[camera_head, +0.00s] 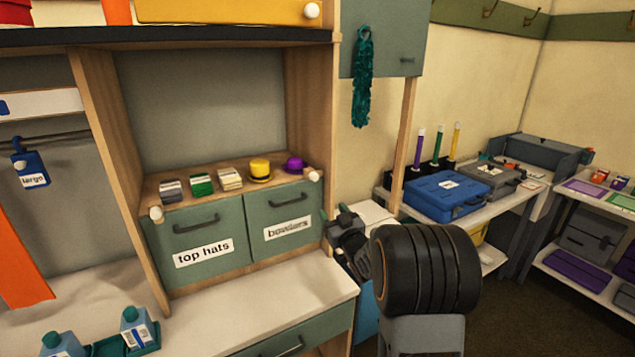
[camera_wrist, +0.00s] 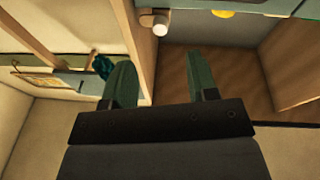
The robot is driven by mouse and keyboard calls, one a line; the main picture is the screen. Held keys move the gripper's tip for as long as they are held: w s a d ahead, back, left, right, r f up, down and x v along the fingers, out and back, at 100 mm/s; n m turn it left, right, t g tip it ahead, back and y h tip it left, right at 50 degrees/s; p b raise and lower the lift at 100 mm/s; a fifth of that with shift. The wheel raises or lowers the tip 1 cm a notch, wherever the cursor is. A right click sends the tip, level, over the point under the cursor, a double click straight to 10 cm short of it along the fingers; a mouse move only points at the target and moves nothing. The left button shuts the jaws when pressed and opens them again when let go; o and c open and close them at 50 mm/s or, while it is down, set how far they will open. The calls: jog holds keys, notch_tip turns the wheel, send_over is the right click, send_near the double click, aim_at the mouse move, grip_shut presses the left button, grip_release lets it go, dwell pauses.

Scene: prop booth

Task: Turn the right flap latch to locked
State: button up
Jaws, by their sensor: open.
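The right flap (camera_head: 283,222), green and labelled "bowlers", is closed under the hat shelf. Its latch (camera_head: 314,175) is a small white knob on the wooden edge at the flap's upper right corner. I cannot tell from its round shape which way it is turned. In the wrist view the latch (camera_wrist: 160,24) lies ahead of my gripper (camera_wrist: 160,80), roughly between the two green-grey fingers and apart from them. My gripper is open and empty. In the head view my gripper (camera_head: 345,222) is just right of the cabinet, below the latch.
The left flap (camera_head: 200,245), labelled "top hats", is closed, with its own white latch (camera_head: 156,212). Small hats, including a yellow one (camera_head: 260,168), stand on the shelf. A wooden post (camera_head: 402,150) rises right of the cabinet. A white counter (camera_head: 240,310) lies below.

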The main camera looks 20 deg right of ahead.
aim_at(316, 179)
jog(key=w+r+p, duration=0.1)
jog(key=w, duration=0.3)
jog(key=w+r+t+y+p, duration=0.1)
jog(key=w+r, duration=0.1)
jog(key=w, duration=0.2)
jog(key=w+r+n+y+p, duration=0.1)
jog(key=w+r+p, duration=0.1)
jog(key=w, duration=0.2)
jog(key=shift+w+a+t, duration=0.1)
jog(key=shift+t, duration=0.3)
jog(key=c, duration=0.9)
